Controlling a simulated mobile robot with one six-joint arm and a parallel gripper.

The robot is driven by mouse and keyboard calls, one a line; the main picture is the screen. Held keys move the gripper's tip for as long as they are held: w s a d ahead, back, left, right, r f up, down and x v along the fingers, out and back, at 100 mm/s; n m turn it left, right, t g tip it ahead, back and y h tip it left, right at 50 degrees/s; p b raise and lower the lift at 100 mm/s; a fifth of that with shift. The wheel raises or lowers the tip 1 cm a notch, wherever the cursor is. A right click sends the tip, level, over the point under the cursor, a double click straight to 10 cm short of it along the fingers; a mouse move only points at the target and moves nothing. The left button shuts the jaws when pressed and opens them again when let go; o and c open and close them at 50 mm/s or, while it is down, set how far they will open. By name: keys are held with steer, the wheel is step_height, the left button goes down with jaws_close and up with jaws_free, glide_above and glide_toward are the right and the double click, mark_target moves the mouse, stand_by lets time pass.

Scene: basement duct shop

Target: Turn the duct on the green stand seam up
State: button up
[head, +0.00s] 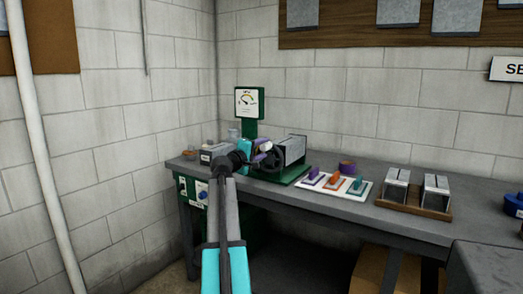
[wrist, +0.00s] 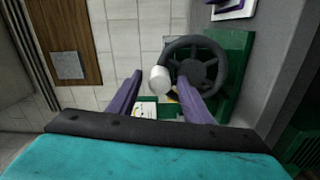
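The green stand (head: 273,177) is on the bench near the corner. The grey metal duct (head: 292,149) sits on it; its seam cannot be made out. My gripper (head: 264,148) is at the stand's near left, partly covering it. In the wrist view, a black handwheel (wrist: 199,66) stands before the green stand (wrist: 237,55), with a white knob (wrist: 160,79) at its left rim. The two purple fingers of my gripper (wrist: 159,77) are apart, with the knob showing between their tips. I cannot tell whether they touch it. The duct is not visible there.
A gauge (head: 249,102) stands behind the stand. A grey box (head: 212,155) sits left. Block walls close the corner.

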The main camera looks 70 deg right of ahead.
steer(key=shift+a, duration=0.1)
steer(key=shift+a, duration=0.15)
steer(key=w+a, duration=0.2)
steer(key=a, duration=1.1)
steer(key=shift+w, duration=0.3)
steer(key=shift+a, duration=0.1)
